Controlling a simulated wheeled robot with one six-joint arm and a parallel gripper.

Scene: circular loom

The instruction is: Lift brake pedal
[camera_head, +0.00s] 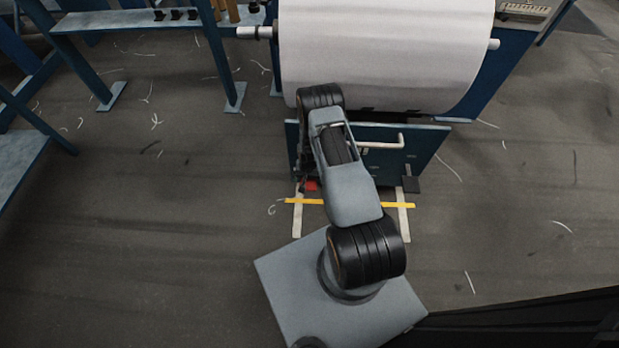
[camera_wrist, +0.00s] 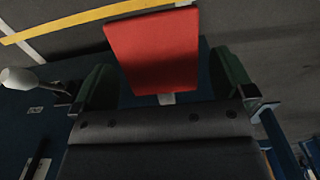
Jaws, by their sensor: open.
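The red pedal (camera_wrist: 153,50) is a flat red pad on a short pale stem, at the top middle of the wrist view. In the head view only a small red part of it (camera_head: 311,185) shows beside my arm, low on the blue machine's front. My gripper (camera_wrist: 163,68) is open, one dark finger on each side of the pedal in the wrist view. I cannot tell whether either finger touches it. In the head view my arm hides most of the gripper.
A large white roll (camera_head: 390,50) sits on the machine above my arm. A white handle (camera_head: 385,142) sticks out from the blue panel (camera_head: 432,142). A black pedal (camera_head: 411,185) is at the right. A yellow floor strip (camera_head: 300,201) lies in front.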

